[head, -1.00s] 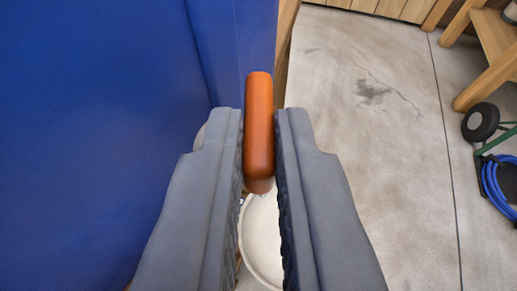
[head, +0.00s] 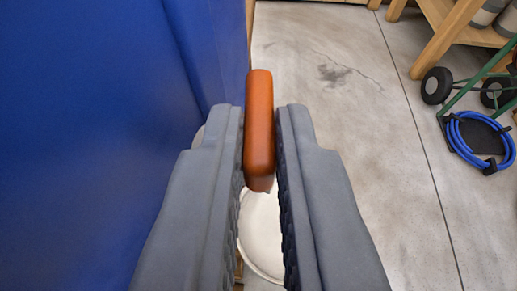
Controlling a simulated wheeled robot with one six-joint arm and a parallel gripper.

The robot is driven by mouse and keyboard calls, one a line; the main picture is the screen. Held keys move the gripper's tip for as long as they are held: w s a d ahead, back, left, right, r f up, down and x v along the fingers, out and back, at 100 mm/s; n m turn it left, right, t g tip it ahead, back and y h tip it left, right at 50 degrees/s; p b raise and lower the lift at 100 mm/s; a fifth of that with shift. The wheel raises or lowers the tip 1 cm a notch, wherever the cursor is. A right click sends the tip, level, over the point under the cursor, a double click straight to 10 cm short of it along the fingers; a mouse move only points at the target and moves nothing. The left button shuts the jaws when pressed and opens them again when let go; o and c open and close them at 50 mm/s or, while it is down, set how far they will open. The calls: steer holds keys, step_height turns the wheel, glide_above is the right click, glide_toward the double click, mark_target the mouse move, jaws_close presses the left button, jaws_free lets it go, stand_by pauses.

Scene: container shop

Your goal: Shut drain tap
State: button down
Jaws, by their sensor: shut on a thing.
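An orange-brown handle (head: 260,125), which looks like the lever of the drain tap, stands between the fingers of my gripper (head: 260,140). My gripper is shut on it, one grey finger on each side. The rest of the tap is hidden behind the fingers and the handle. A large blue surface (head: 90,120) fills the left side, close beside my left finger. A pale round vessel (head: 260,235) shows below, between the fingers; most of it is hidden.
A green trolley with black wheels (head: 436,86) and a coiled blue hose (head: 480,140) stands at the right. A wooden bench (head: 440,35) is at the upper right. The grey concrete floor (head: 350,130) between is clear.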

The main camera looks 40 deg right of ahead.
stand_by(0.4)
steer(key=c, duration=1.5)
jaws_free()
steer(key=shift+a, duration=0.1)
steer(key=shift+s+a+r, duration=0.1)
steer(key=shift+s+a, duration=0.05)
steer(key=v, duration=1.7)
steer(key=shift+c, duration=1.3)
steer(key=shift+a, duration=0.1)
